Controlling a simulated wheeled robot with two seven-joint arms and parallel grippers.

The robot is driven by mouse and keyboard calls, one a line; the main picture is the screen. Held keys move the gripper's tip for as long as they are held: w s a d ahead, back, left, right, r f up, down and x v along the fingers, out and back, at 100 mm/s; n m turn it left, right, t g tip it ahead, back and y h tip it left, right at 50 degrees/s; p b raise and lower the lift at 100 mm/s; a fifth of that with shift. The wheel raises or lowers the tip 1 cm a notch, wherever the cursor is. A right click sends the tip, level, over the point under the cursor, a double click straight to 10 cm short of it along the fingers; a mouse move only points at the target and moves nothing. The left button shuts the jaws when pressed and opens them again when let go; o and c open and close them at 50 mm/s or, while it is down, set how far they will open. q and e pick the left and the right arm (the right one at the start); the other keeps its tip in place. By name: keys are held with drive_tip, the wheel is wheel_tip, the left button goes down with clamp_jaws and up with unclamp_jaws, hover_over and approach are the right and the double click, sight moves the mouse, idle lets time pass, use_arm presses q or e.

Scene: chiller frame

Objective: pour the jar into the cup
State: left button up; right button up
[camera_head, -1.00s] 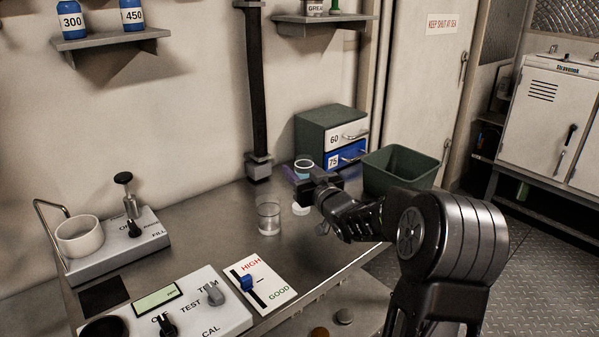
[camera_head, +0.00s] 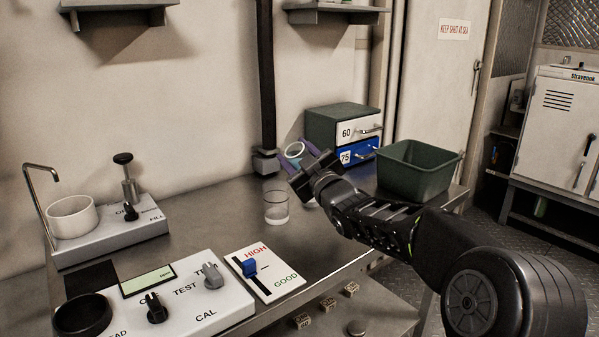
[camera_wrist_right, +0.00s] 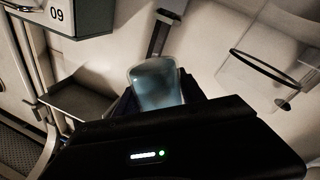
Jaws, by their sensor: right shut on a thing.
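The jar (camera_head: 295,150), a clear vessel with a bluish tint, is held by my right gripper (camera_head: 303,160) above the bench. My right gripper is shut on it. The jar leans, its mouth towards the upper left, above and just right of the cup. The clear cup (camera_head: 276,205) stands upright on the metal bench. No stream between them shows. In the right wrist view the jar (camera_wrist_right: 156,84) fills the middle, between the jaws; its contents cannot be made out. My left gripper is not in view.
A green bin (camera_head: 415,180) and a drawer cabinet (camera_head: 335,127) stand behind and right of my arm. A slider panel (camera_head: 265,274) and a white control box (camera_head: 190,300) lie in front.

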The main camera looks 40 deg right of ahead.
drive_tip(key=shift+r+n, duration=0.15)
drive_tip(key=shift+n, duration=0.25)
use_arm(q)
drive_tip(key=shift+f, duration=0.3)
use_arm(e)
drive_tip(key=shift+d+r+n+t+b, duration=0.1)
drive_tip(key=shift+n+t+b, duration=0.2)
drive_tip(key=shift+n+b, duration=0.15)
drive_tip(key=shift+d+r+n+y, duration=0.1)
drive_tip(key=shift+r+n+y, duration=0.2)
drive_tip(key=shift+n, duration=0.25)
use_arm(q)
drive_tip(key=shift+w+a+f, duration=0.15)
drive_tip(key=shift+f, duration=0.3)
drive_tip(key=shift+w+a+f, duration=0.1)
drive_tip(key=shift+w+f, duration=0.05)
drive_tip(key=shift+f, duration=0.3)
use_arm(e)
drive_tip(key=shift+r, duration=0.1)
use_arm(q)
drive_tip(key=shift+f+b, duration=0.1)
drive_tip(key=shift+b, duration=0.3)
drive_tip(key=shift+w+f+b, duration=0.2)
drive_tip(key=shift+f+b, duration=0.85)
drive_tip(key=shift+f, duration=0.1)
use_arm(e)
drive_tip(key=shift+f+n+t+y, duration=0.3)
drive_tip(key=shift+f+n, duration=0.1)
drive_tip(key=shift+n, duration=0.8)
